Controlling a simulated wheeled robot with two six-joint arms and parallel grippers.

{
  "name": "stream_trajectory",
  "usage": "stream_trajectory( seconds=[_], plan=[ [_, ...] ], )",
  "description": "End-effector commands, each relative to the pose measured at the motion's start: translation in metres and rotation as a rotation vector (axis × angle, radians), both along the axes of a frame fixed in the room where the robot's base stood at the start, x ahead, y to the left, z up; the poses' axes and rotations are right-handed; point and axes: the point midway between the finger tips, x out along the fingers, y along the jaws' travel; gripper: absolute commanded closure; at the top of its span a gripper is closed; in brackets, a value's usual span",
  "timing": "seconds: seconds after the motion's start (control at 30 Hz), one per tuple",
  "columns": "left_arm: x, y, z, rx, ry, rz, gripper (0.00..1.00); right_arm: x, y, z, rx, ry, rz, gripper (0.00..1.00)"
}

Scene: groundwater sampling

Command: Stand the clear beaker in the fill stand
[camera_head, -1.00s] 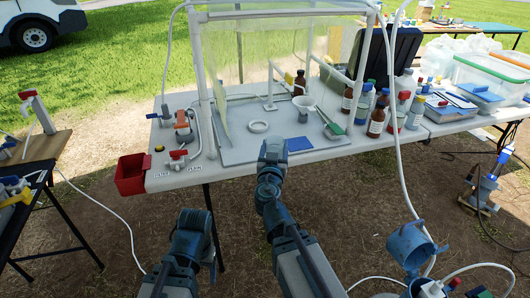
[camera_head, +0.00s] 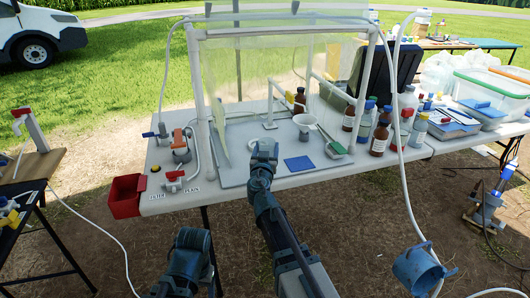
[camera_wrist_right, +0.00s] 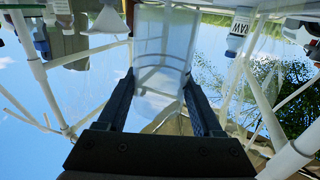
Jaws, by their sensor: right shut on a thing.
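My right gripper (camera_wrist_right: 158,84) is shut on the clear beaker (camera_wrist_right: 163,38), which shows as a see-through cylinder between the two fingers in the wrist view. In the head view my right gripper (camera_head: 264,146) is over the front of the tray under the clear-walled frame, and its wrist hides its fingers and the beaker. A white post on a flat foot (camera_head: 270,125) stands behind it; I cannot tell whether this is the fill stand. My left gripper (camera_head: 192,238) is low in front of the table, its fingers not visible.
A blue mat (camera_head: 299,163) lies right of my right gripper, with a white funnel (camera_head: 304,122) behind it. Brown bottles (camera_head: 380,138) stand to the right. Valves (camera_head: 174,182) and a red bin (camera_head: 126,196) are at the left. The frame's white post (camera_head: 203,95) is close by.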

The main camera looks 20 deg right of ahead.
Motion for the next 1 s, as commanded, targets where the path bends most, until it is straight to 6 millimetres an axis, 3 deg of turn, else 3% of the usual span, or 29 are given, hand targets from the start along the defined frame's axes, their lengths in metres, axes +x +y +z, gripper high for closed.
stream_trajectory(
  seconds=[0.17, 0.3, 0.4, 0.5, 0.97, 1.0],
  plan=[
    [0.0, 0.0, -0.001, 0.0, 0.0, 0.0, 0.29, 0.008, 0.0, -0.001, 0.0, 0.0, 0.0, 0.91],
    [0.0, 0.0, -0.004, 0.0, 0.0, 0.0, 0.29, 0.028, -0.001, -0.004, 0.0, 0.0, 0.001, 0.91],
    [0.0, 0.0, -0.026, 0.0, 0.0, 0.0, 0.29, 0.021, -0.002, -0.026, 0.0, 0.0, 0.002, 0.91],
    [0.0, 0.0, -0.035, 0.001, 0.0, 0.0, 0.29, 0.021, -0.003, -0.035, 0.0, 0.0, 0.003, 0.91],
    [0.0, 0.001, -0.039, 0.003, -0.001, -0.001, 0.29, 0.021, -0.004, -0.039, 0.0, 0.0, 0.003, 0.91],
    [0.0, 0.001, -0.038, 0.003, -0.001, -0.001, 0.29, 0.021, -0.004, -0.038, 0.0, 0.0, 0.003, 0.29]
  ],
)
